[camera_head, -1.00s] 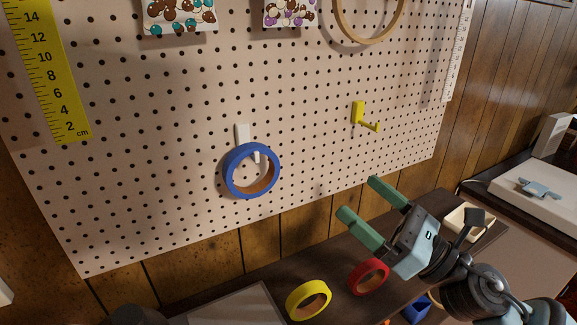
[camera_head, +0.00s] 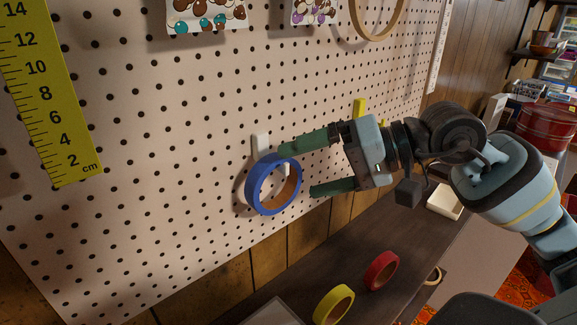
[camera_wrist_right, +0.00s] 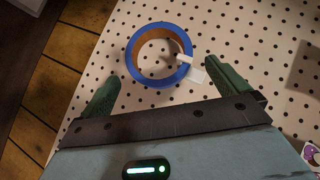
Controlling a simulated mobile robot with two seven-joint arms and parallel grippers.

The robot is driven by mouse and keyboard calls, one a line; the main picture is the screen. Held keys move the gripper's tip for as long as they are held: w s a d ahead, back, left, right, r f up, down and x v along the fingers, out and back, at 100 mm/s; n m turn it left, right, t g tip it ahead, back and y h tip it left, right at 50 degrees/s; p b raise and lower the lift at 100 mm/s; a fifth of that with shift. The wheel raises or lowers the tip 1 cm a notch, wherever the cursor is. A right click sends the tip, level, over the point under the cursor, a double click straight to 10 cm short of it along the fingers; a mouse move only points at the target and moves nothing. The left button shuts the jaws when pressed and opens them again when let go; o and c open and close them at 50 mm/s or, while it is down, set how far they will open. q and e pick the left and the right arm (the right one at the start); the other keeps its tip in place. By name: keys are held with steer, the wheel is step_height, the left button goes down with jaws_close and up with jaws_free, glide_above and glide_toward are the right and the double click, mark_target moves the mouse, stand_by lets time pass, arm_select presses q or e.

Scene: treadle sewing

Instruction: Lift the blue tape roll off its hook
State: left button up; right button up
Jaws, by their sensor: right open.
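The blue tape roll (camera_head: 250,189) hangs on a white hook (camera_head: 261,145) on the pegboard. In the right wrist view the roll (camera_wrist_right: 133,47) lies just ahead of the fingertips, with the white hook (camera_wrist_right: 198,76) passing through its ring. My right gripper (camera_head: 296,170) is open and empty, its green fingers pointing left at the roll. In the head view the upper finger reaches the roll's upper right edge; whether it touches I cannot tell. In the wrist view the open fingers (camera_wrist_right: 162,67) are spread wider than the roll. My left gripper is not in view.
The pegboard (camera_head: 150,110) carries a yellow ruler (camera_head: 45,90) and a yellow hook (camera_head: 359,106), partly behind my right gripper. Below, a dark shelf (camera_head: 400,250) holds a yellow tape roll (camera_head: 322,306), a red tape roll (camera_head: 372,275) and a pale tray (camera_head: 443,205).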

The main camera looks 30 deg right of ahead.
mark_target(275, 202)
steer(key=p+x, duration=0.2)
steer(key=x, duration=0.4)
steer(key=shift+w+a, duration=0.2)
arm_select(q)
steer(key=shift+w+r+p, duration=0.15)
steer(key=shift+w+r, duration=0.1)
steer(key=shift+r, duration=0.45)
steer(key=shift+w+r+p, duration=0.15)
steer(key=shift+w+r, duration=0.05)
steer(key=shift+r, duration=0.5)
arm_select(e)
steer(key=shift+w+a+f, duration=0.3)
steer(key=shift+a+f, duration=0.05)
steer(key=shift+f, duration=0.05)
steer(key=c, duration=0.8)
steer(key=shift+o, duration=0.2)
steer(key=shift+r+p, duration=0.4)
steer(key=shift+r, duration=0.75)
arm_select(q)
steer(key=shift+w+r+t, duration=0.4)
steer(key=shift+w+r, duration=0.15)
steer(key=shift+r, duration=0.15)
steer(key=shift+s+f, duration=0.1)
